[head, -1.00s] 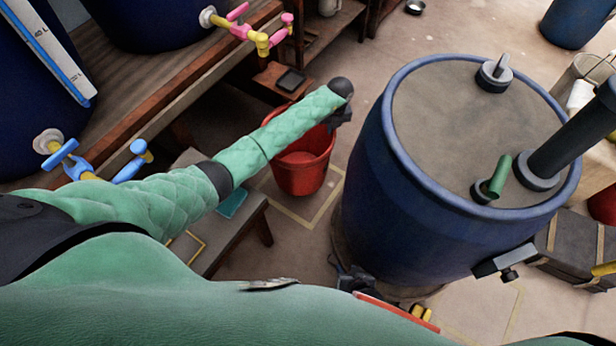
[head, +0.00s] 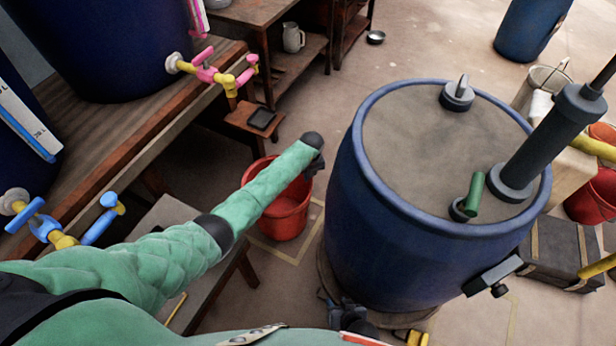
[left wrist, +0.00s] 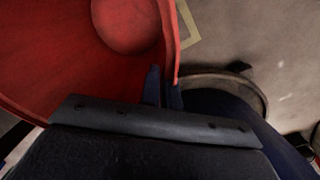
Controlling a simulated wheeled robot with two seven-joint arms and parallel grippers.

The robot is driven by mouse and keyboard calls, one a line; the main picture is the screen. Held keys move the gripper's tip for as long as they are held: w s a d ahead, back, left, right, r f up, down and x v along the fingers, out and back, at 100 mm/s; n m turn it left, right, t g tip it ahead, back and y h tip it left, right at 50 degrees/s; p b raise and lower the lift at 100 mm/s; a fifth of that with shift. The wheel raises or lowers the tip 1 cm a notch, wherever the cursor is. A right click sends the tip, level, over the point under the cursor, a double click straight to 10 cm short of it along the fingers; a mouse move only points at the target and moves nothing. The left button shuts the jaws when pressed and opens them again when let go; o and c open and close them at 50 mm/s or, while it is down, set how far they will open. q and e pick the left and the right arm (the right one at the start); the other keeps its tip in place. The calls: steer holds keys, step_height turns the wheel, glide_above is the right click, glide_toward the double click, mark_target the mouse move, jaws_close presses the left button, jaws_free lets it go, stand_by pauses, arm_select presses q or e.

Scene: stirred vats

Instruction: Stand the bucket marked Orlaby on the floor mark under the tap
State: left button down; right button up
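A red bucket (head: 284,215) stands upright beside the big blue drum, at or just above the floor; I cannot tell if it touches. No lettering on it is readable. My left gripper (head: 314,166) is at its right rim. In the left wrist view the fingers (left wrist: 164,90) straddle the rim of the red bucket (left wrist: 60,60), shut on it. A yellow floor mark (head: 294,258) shows around its near side. The pink and yellow tap (head: 222,74) and the blue and yellow tap (head: 62,228) are on the left. My right gripper (head: 342,316) is low, partly hidden; its opening is unclear.
The blue drum (head: 400,235) with pipe stubs on its lid fills the right middle, close to the bucket. A low bench (head: 160,225) is on the left. A small stool (head: 250,124) stands behind. Another red bucket (head: 592,200) and a dark case (head: 555,250) are at right.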

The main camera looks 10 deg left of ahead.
arm_select(q)
steer(key=shift+f, duration=0.1)
steer(key=c, duration=1.6)
jaws_free()
steer(key=shift+r, duration=0.3)
steer(key=r, duration=0.7)
steer(key=r+p, duration=0.1)
steer(key=r, duration=0.3)
steer(key=shift+w+d+r, duration=0.2)
steer(key=shift+d+r, duration=0.15)
steer(key=shift+d, duration=0.05)
